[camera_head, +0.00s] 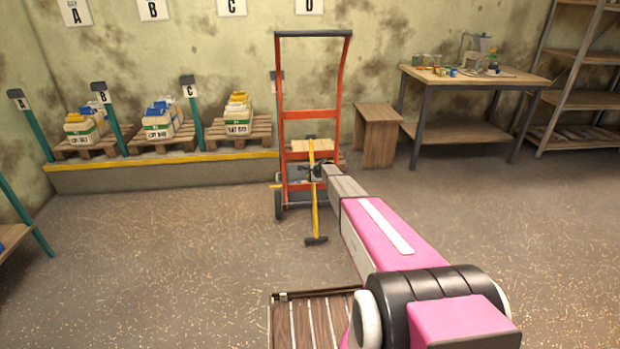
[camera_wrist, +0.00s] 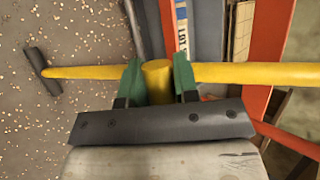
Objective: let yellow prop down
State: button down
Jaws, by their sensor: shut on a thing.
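The yellow prop (camera_head: 314,205) is a thin yellow bar with a dark foot (camera_head: 316,240) at its lower end. It stands roughly upright in front of the orange hand truck (camera_head: 343,75). My gripper (camera_head: 315,172) is at the prop's middle. In the wrist view my gripper (camera_wrist: 157,85) has its green fingers on both sides of a short yellow stub (camera_wrist: 157,80) on the prop. The prop (camera_wrist: 90,73) runs across that view, with its dark foot (camera_wrist: 42,71) at the left over the floor. Whether the foot touches the floor I cannot tell.
A raised ledge with a yellow edge (camera_head: 150,161) bears pallets of labelled containers at the left. A wooden box (camera_head: 378,136) and a workbench (camera_head: 470,79) stand at the right. A slatted wooden platform (camera_head: 310,320) is near me. The floor around is mostly clear.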

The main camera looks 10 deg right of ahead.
jog(key=shift+w+d+f, duration=0.15)
jog(key=shift+w, duration=0.1)
jog(key=c, duration=0.9)
grip_release()
jog(key=shift+s, duration=0.1)
jog(key=shift+s+d+r, duration=0.15)
jog(key=shift+s+r, duration=0.25)
jog(key=shift+r, duration=0.05)
jog(key=v, duration=0.9)
jog(key=shift+s+d+r, duration=0.1)
jog(key=shift+d+r, duration=0.05)
jog(key=shift+r, duration=0.05)
